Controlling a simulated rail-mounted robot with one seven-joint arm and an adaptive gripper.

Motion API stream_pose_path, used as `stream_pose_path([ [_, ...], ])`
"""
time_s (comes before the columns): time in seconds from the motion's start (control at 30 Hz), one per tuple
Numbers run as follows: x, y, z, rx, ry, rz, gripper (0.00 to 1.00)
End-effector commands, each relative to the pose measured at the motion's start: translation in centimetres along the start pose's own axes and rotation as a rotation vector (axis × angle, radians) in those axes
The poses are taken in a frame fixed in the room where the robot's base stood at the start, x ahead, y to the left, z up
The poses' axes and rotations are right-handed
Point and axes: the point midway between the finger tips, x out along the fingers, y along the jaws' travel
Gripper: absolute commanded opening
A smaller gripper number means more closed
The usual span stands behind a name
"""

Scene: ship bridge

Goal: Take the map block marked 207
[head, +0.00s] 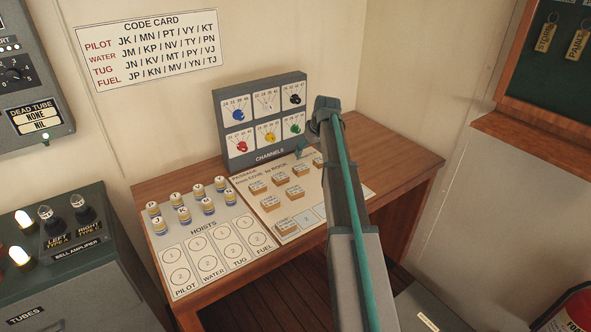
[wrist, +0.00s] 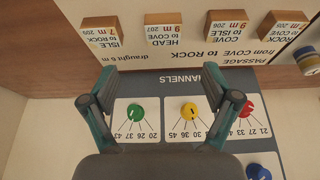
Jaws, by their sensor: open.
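The map block that appears to be marked 207 (wrist: 169,32) is a small wooden block with a white label reading HEAD to COVE, upside down in the wrist view. It stands second from the left in the row along the passage board's edge. In the head view it seems to be the back-row block (head: 300,170). My gripper (wrist: 163,105) is open and empty, its two fingers spread over the channels panel in the wrist view, apart from the blocks. In the head view my arm hides most of the gripper (head: 303,148) and part of the board.
Neighbouring blocks stand close on both sides, including 206 (wrist: 232,30) and an ISLE to ROCK block (wrist: 111,32). The upright channels panel (head: 262,158) with coloured knobs rises behind the passage board (head: 247,194). Several small cylinders (head: 183,214) stand on the hoists board left.

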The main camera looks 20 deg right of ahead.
Motion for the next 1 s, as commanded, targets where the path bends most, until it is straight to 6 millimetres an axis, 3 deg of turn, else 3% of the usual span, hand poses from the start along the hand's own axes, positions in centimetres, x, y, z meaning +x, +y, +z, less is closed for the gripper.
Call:
stream_pose_path([
  [0.4,4.9,-0.3,0.1,-0.001,-0.013,-0.004,0.88],
  [0.67,6.3,-0.3,0.2,-0.001,-0.012,-0.004,0.88],
  [1.0,10.2,-0.5,0.2,-0.001,-0.012,-0.004,0.88],
])
